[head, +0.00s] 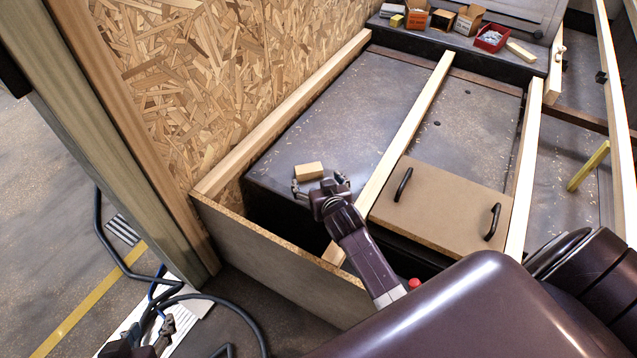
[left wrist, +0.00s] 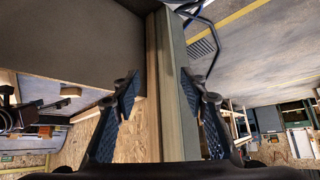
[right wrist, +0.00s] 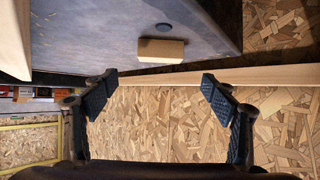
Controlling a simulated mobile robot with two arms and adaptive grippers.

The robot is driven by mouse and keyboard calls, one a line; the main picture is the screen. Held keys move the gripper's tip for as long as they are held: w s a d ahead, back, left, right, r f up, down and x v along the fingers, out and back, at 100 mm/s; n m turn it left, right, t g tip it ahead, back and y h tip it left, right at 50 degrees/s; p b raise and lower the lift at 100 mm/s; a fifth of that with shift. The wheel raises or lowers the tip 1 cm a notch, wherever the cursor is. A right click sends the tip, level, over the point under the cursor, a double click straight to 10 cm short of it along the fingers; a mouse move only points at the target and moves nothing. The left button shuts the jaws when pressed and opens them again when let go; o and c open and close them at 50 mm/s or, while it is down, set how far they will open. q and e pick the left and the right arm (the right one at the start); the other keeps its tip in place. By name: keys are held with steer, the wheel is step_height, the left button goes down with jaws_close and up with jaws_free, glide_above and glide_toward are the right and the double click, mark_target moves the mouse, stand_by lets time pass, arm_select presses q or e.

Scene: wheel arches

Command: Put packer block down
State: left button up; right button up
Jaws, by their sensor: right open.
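The packer block (head: 309,171), a small tan block, lies on the dark top of the wheel arch (head: 330,130), near its front left edge. In the right wrist view the block (right wrist: 161,49) rests on that surface, just beyond the fingertips. My right gripper (head: 322,187) is open and empty right in front of the block, its two fingers spread wider than the block; it also shows in the right wrist view (right wrist: 158,84). My left gripper (head: 152,337) is low at the bottom left, apart from the block. Its fingers stand apart with nothing between them in the left wrist view (left wrist: 160,84).
A brown board with two black handles (head: 445,205) lies right of the block. Pale battens (head: 405,140) run across the arch. An OSB wall (head: 220,80) stands on the left. Small boxes (head: 468,20) and a red tray (head: 491,38) stand at the back.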

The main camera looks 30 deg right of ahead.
steer(key=shift+s+a+r, duration=0.1)
steer(key=shift+s+r, duration=0.05)
steer(key=shift+s, duration=0.3)
steer(key=s+a+r+n+g+y, duration=0.2)
steer(key=s+a, duration=0.4)
steer(key=s, duration=0.5)
steer(key=s+a+r+n+g+y, duration=0.2)
steer(key=s+a, duration=0.4)
steer(key=s, duration=0.6)
step_height(320, 180, up, 3)
steer(key=shift+s+a+f+n, duration=0.15)
steer(key=shift+f+n, duration=0.05)
steer(key=shift+n, duration=0.3)
